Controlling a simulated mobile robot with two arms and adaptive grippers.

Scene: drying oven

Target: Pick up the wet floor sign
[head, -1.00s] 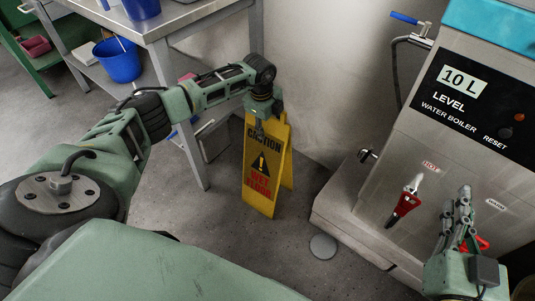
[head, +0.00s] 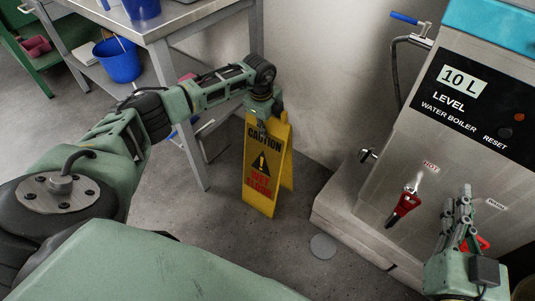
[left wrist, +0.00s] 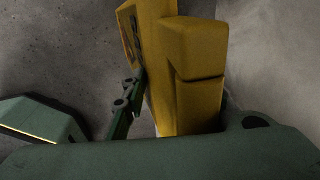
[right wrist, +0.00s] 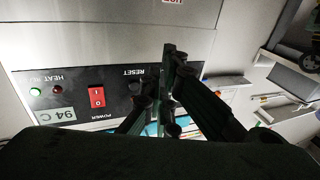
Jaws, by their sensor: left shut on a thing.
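The yellow wet floor sign (head: 262,170) stands upright on the grey floor in the head view, folded out in an A shape, with its caution text facing me. My left gripper (head: 262,115) is at the top of the sign and is shut on it. In the left wrist view the sign's yellow top (left wrist: 195,75) fills the middle, with one finger (left wrist: 125,105) along its side; the other finger is mostly hidden. My right gripper (head: 462,210) is in front of the water boiler, empty, with its fingers close together at the tips. It also shows in the right wrist view (right wrist: 172,60).
The water boiler (head: 455,130) with red taps stands at the right on a pale base. A metal table (head: 185,22) with a blue bucket (head: 118,60) on its lower shelf stands at the left. A wall is behind the sign. Floor in front of the sign is clear.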

